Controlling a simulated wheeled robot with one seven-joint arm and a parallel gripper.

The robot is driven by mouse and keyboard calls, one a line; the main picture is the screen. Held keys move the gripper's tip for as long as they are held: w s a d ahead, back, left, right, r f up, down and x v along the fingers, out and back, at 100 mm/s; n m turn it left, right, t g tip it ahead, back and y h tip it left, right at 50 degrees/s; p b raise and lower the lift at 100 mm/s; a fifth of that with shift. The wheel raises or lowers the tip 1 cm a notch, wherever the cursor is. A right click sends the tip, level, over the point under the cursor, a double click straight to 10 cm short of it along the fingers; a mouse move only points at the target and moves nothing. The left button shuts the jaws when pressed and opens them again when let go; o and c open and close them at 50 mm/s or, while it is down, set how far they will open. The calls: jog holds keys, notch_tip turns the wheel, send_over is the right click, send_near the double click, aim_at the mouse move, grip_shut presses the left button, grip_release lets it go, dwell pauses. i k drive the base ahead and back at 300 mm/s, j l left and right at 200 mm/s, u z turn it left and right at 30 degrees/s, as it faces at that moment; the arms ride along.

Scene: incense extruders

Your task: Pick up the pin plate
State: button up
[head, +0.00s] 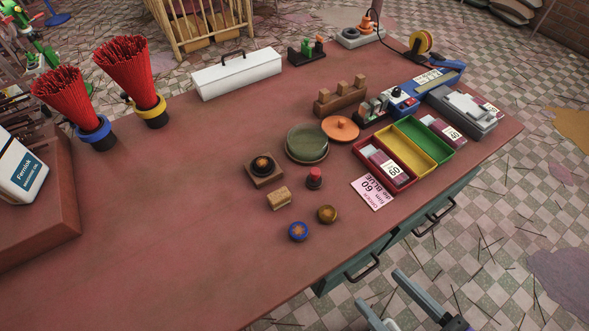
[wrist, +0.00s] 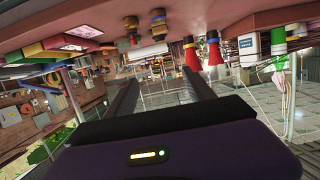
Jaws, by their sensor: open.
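No piece is clearly marked as the pin plate, and I cannot tell for sure which one it is. Small round candidates on the red-brown table are a blue-rimmed disc (head: 298,231) and a brass-brown disc (head: 327,214) near the front edge. An orange disc with a knob (head: 341,128) lies farther back, beside a green round dish (head: 307,143). My gripper (head: 379,287) is open and empty, off the table's front edge at the lower right. Its two dark fingers (wrist: 160,76) stand apart in the wrist view, which looks upside down.
A wooden block with a dark ring (head: 264,170), a red-topped piece (head: 314,178), a tan block (head: 279,198) and a pink card (head: 373,192) stand near the discs. Red, yellow and green trays (head: 407,147) lie right. Drawer handles (head: 362,269) jut below the edge. The table's left front is clear.

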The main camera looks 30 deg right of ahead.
aim_at(314, 179)
jog(key=i+l, duration=0.15)
jog(key=l, duration=0.2)
jog(key=i+l+u, duration=0.1)
jog(key=l, duration=0.25)
jog(key=i+l, duration=0.25)
jog(key=l, duration=0.15)
jog(key=i+l+u, duration=0.1)
jog(key=l, duration=0.25)
jog(key=u, duration=1.45)
jog(key=i+l, duration=0.05)
jog(key=l, duration=0.05)
